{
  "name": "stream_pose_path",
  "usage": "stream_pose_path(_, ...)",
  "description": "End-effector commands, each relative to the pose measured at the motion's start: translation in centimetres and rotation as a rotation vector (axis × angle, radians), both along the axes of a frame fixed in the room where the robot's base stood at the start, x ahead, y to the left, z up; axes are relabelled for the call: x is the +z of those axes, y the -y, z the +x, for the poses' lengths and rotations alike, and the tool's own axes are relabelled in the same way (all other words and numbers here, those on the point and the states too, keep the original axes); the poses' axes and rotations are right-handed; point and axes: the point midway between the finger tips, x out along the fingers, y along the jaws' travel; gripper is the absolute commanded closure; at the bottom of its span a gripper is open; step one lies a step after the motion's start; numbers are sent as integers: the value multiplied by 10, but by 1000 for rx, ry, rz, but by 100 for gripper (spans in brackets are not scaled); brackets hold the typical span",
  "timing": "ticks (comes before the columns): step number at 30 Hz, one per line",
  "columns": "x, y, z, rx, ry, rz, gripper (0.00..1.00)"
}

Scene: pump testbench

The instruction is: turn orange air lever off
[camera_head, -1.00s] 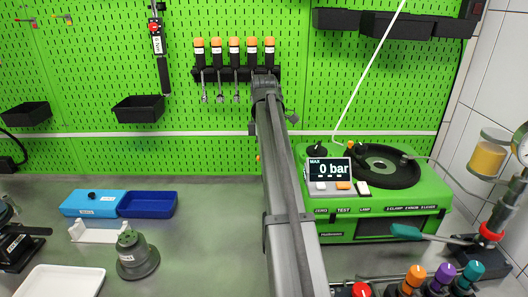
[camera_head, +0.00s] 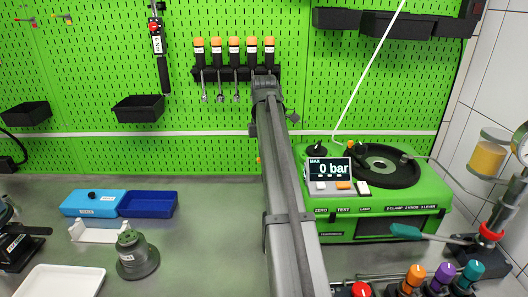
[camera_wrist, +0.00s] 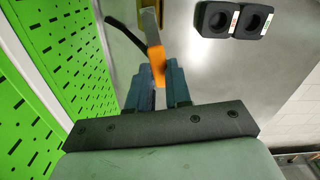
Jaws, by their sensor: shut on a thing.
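In the wrist view an orange lever (camera_wrist: 156,57) reaches down between the two blue-grey fingers of my gripper (camera_wrist: 163,75). The gripper is shut on its lower end. A grey metal part and a black curved piece (camera_wrist: 124,36) show beside the lever's upper end. In the head view my arm hides the gripper and most of this spot. Only a small orange bit (camera_head: 258,160) shows at the arm's left edge, and I cannot tell whether it is the lever.
A green pump testbench (camera_head: 375,225) reading 0 bar stands right of my arm. A teal-handled lever (camera_head: 405,231) and coloured knobs (camera_head: 415,275) are at the lower right. The green pegboard (camera_head: 90,90) rises behind. Blue boxes (camera_head: 147,205) and a grey-green fixture (camera_head: 135,255) stand left.

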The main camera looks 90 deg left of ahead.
Motion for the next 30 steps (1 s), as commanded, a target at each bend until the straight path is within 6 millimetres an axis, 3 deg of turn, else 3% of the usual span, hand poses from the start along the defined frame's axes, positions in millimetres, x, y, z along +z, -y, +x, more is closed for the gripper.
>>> stream_pose_path(30, 0, 40, 31, 938, 0, 0, 100)
